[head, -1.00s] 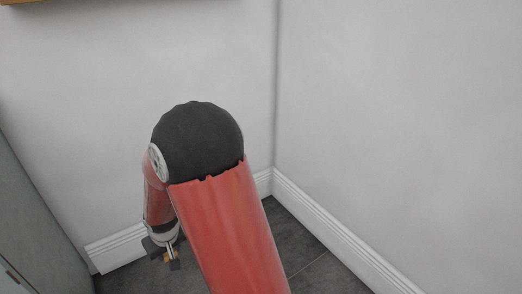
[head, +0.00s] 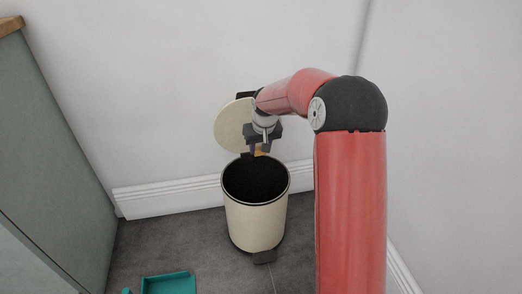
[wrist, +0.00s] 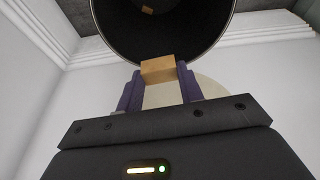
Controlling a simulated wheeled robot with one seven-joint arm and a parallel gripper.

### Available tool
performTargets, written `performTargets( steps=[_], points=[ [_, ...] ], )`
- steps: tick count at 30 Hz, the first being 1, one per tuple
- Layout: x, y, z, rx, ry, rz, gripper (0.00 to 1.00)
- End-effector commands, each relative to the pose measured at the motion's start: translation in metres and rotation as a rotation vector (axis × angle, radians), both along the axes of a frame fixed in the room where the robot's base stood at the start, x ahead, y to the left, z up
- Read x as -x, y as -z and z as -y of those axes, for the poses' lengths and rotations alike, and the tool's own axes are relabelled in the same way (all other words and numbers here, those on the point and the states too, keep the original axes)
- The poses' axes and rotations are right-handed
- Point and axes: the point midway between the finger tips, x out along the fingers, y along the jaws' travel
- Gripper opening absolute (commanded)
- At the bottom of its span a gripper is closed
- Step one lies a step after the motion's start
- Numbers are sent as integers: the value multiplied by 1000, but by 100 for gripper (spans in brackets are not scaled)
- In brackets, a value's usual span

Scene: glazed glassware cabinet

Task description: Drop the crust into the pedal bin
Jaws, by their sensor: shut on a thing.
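The cream pedal bin (head: 256,222) stands on the floor near the wall with its round lid (head: 234,126) tipped up and its dark inside open. My gripper (head: 261,150) is over the back part of the bin's mouth, pointing down. In the wrist view its two purple fingers (wrist: 158,88) are shut on the crust (wrist: 158,70), a small tan block. The crust also shows as a small tan spot in the head view (head: 262,149). In the wrist view the bin's dark inside (wrist: 195,25) lies beyond the crust, with a small brown piece (wrist: 147,10) inside it.
A teal dustpan-like object (head: 168,284) lies on the floor at the front left. A grey-green cabinet (head: 50,150) with a wooden top stands at the left. The white wall and skirting (head: 165,197) are close behind the bin.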

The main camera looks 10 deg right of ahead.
Motion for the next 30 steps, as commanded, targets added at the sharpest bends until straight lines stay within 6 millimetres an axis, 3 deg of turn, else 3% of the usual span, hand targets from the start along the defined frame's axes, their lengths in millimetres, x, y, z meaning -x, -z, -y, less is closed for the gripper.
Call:
performTargets(
  steps=[12,23,24,30],
  points=[
    [0,49,0,0,0,0,16],
    [1,53,0,0,0,0,16],
    [1,53,0,0,0,0,41],
    [1,53,0,0,0,0,62]
  ],
)
